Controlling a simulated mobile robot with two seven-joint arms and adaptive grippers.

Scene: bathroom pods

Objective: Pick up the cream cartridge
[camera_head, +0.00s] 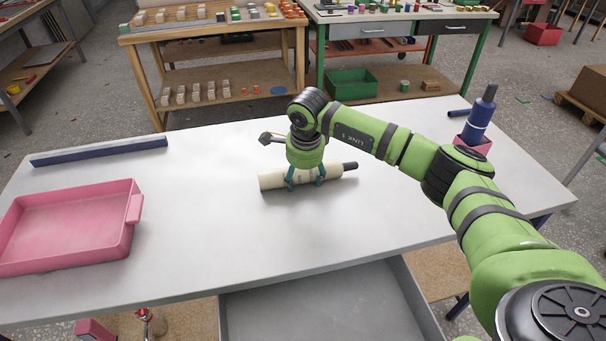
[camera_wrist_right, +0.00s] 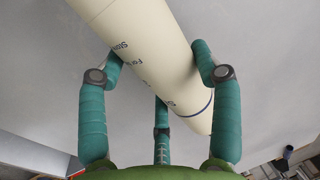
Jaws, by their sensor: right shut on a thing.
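The cream cartridge (camera_head: 270,181) lies on its side on the white table, near the middle in the head view. Its dark nozzle points right. My right gripper (camera_head: 305,181) reaches down over it from above, with its teal fingers shut on the cartridge's body. In the right wrist view the cream cartridge (camera_wrist_right: 150,50) runs diagonally between the fingers of my right gripper (camera_wrist_right: 160,75), with dark print and a dark band on it. I cannot tell whether it is clear of the table. My left gripper is not in view.
A pink tray (camera_head: 136,208) sits at the table's left, with a dark blue bar (camera_head: 100,151) behind it. A blue cartridge (camera_head: 480,115) stands upright in a pink holder (camera_head: 484,146) at the far right. An open grey drawer (camera_head: 320,305) is below the front edge.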

